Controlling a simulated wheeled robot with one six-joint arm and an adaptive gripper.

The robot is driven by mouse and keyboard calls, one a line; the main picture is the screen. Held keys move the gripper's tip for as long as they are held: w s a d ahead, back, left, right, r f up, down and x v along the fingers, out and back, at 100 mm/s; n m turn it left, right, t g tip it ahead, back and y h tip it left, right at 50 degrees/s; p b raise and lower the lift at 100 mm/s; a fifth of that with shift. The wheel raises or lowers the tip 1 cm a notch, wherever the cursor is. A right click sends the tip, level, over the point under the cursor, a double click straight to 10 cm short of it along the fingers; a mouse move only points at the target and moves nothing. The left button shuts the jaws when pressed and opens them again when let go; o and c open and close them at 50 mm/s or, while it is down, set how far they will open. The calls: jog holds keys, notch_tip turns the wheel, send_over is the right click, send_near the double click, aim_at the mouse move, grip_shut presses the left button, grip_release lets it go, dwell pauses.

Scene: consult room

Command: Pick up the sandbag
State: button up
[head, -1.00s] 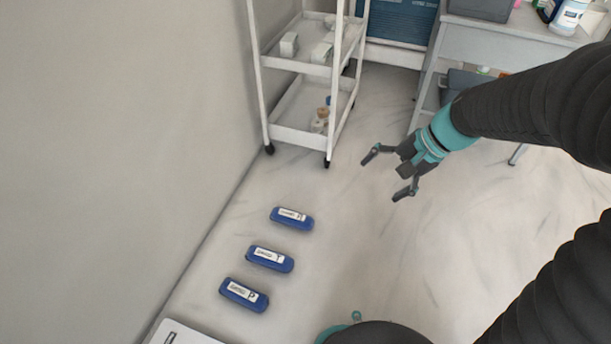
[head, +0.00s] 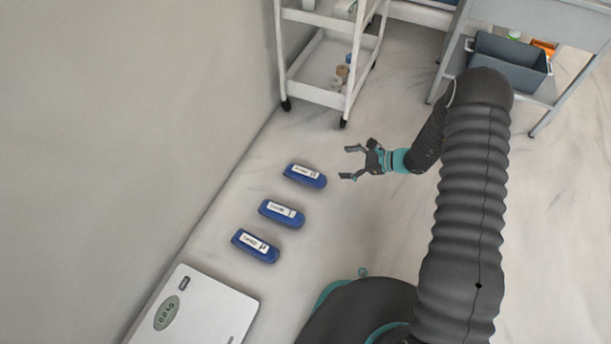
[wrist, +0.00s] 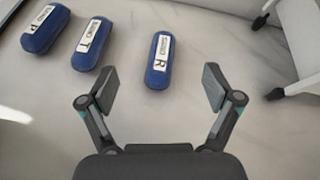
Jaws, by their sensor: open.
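Three blue sandbags with white labels lie on the floor in a slanting row. In the head view they are the far sandbag (head: 305,181), the middle sandbag (head: 282,219) and the near sandbag (head: 255,252). In the wrist view the sandbag marked R (wrist: 159,73) lies ahead between the fingers' directions, with the ones marked T (wrist: 93,50) and P (wrist: 45,32) to its left. My gripper (head: 350,163) is open and empty, to the right of the far sandbag. In the wrist view the open fingers (wrist: 160,88) stand short of the R sandbag, apart from it.
A white wheeled cart (head: 320,97) stands behind the sandbags; its caster (wrist: 274,94) shows at the wrist view's right. A white scale (head: 215,310) lies on the floor in front. A grey bin (head: 508,65) sits under a table. Floor right of the sandbags is clear.

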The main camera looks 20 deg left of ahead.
notch_tip(320, 180, down, 8)
jog(key=f+m+t, duration=0.1)
jog(key=m, duration=0.2)
send_near(309, 173)
jog(key=a+f, duration=0.2)
jog(key=a, duration=0.1)
jog(key=shift+s+a+y, duration=0.2)
jog(key=shift+y, duration=0.1)
jog(key=shift+w+b+x, duration=0.15)
jog(key=shift+b+x, duration=0.15)
jog(key=shift+x, duration=1.35)
jog(key=shift+w+b+x, duration=0.15)
jog(key=shift+b+x, duration=0.15)
jog(key=shift+x, duration=1.3)
jog(key=c, duration=1.5)
grip_shut()
